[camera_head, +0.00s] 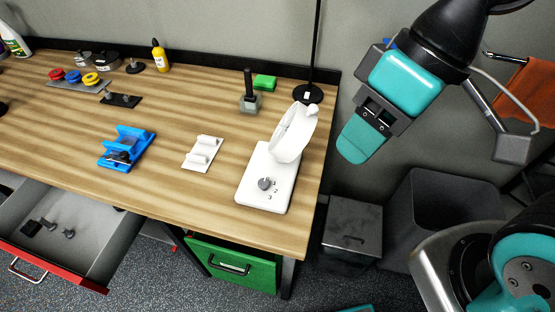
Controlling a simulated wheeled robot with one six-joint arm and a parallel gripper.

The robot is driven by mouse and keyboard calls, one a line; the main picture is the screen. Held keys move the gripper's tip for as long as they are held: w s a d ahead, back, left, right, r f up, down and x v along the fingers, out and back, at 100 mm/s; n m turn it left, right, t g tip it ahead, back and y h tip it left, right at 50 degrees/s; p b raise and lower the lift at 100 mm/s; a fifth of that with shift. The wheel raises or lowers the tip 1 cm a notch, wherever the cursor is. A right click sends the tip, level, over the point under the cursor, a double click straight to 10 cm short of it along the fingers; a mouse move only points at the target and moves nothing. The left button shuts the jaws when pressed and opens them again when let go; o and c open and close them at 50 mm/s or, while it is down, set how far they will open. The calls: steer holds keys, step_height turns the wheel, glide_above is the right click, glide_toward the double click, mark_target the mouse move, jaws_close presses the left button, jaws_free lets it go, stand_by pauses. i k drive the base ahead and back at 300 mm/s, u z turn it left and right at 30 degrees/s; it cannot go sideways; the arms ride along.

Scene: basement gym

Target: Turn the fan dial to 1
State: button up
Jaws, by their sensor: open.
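A small white fan (293,134) stands near the right end of the wooden workbench. Its flat white base (256,190) points toward the front edge, and the round head tilts up at the back of the base. A grey dial (264,184) sits on top of the base near its front, with small numbers beside it, of which 2 and 3 can be made out. The dial's exact setting is too small to tell. My gripper (362,138) is in the air at the upper right, beyond the bench's right edge, apart from the fan. Its fingers overlap in this view and hold nothing visible.
A white holder (202,153) and a blue fixture (127,148) stand left of the fan. Behind it are a black-handled grey tool (249,93), a green block (264,82) and a thin black stand (307,94). An open drawer (75,240) juts out at lower left.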

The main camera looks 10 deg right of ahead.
mark_target(264, 184)
steer(key=z, duration=1.95)
steer(key=k, duration=1)
steer(key=u, duration=1.7)
